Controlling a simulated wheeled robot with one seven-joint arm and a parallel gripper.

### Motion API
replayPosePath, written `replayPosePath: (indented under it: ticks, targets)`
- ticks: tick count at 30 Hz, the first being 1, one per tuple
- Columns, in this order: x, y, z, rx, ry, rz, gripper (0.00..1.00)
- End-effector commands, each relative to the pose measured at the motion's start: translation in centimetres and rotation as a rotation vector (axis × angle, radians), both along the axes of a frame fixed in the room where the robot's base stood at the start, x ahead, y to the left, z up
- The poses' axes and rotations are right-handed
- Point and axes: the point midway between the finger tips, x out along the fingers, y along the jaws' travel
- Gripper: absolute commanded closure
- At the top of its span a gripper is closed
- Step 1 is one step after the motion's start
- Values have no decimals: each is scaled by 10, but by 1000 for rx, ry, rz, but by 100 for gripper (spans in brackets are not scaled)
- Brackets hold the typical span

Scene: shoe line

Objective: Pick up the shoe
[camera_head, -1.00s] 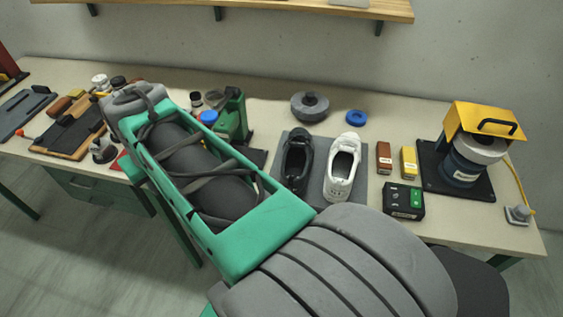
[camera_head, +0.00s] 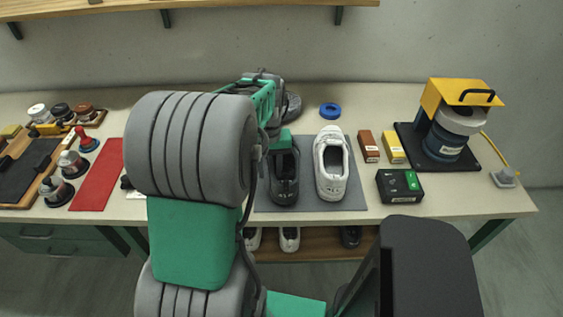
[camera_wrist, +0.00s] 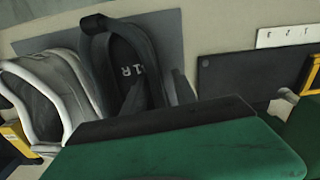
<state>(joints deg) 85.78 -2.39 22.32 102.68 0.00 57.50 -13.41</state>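A black shoe (camera_head: 284,180) and a white shoe (camera_head: 331,165) stand side by side on a grey mat (camera_head: 357,199) on the bench. My gripper (camera_head: 282,141) is low over the back part of the black shoe in the head view, its fingertips hidden by my arm. In the wrist view the black shoe (camera_wrist: 122,70), with lettering on its insole, lies just beyond a broad green part with a black edge. The white shoe (camera_wrist: 45,90) is at its left. I cannot tell whether my gripper touches the shoe or how far its fingers are apart.
Right of the mat are a brown box (camera_head: 368,146), a yellow box (camera_head: 393,147) and a black box with a green face (camera_head: 399,186). A yellow-topped machine (camera_head: 447,143) stands further right. A blue ring (camera_head: 330,110) lies behind. A red mat (camera_head: 97,181) is left.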

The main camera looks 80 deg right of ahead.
Motion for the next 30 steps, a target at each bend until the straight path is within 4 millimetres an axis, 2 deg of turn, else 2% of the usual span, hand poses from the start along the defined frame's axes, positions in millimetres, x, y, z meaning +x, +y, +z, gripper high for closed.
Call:
replayPosePath:
  ticks: [3, 9, 21, 30]
  targets:
    - [1, 0, -12, 0, 0, 2, 66]
    - [2, 0, -13, -2, -1, 4, 67]
    - [2, 0, -12, -2, -1, 5, 100]
    - [2, 0, -12, -2, 0, 5, 100]
